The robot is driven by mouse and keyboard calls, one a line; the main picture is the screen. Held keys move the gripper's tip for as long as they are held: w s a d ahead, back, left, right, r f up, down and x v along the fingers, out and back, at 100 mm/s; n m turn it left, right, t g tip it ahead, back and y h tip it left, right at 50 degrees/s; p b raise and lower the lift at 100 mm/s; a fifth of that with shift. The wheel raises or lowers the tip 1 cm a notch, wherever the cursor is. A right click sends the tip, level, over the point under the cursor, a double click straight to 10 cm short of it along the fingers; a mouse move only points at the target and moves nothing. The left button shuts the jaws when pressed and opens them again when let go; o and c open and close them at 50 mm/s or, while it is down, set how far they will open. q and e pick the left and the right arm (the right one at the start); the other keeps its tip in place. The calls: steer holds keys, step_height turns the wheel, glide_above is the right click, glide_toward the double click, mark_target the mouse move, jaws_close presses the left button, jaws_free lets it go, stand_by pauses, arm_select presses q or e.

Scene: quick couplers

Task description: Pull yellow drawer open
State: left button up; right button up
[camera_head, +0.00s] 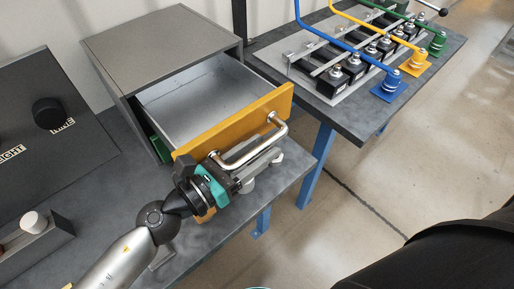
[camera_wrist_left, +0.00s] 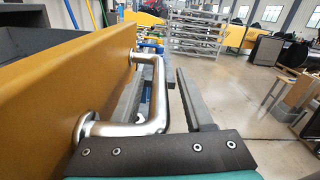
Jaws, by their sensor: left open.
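The yellow drawer (camera_head: 245,118) stands well out of its grey cabinet (camera_head: 165,45), and its grey inside shows empty. Its bent metal handle (camera_head: 247,148) is on the yellow front. The yellow front (camera_wrist_left: 60,85) and the handle (camera_wrist_left: 157,95) also fill the left of the left wrist view. My left gripper (camera_head: 262,163) is at the handle, with its fingers open. In the left wrist view, the handle bar appears between the two fingers (camera_wrist_left: 165,100), one on the drawer side and one outside. Contact cannot be told. My right gripper is not in view.
A green drawer edge (camera_head: 158,148) shows below the yellow drawer. A dark panel with a black knob (camera_head: 48,113) stands at left. A second table (camera_head: 357,124) holds couplers with blue, yellow and green levers. Open floor (camera_head: 375,180) lies at right.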

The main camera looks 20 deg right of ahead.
arm_select(q)
steer(key=shift+a, duration=0.1)
steer(key=b+v, duration=0.4)
steer(key=v, duration=1.1)
steer(key=shift+b, duration=0.4)
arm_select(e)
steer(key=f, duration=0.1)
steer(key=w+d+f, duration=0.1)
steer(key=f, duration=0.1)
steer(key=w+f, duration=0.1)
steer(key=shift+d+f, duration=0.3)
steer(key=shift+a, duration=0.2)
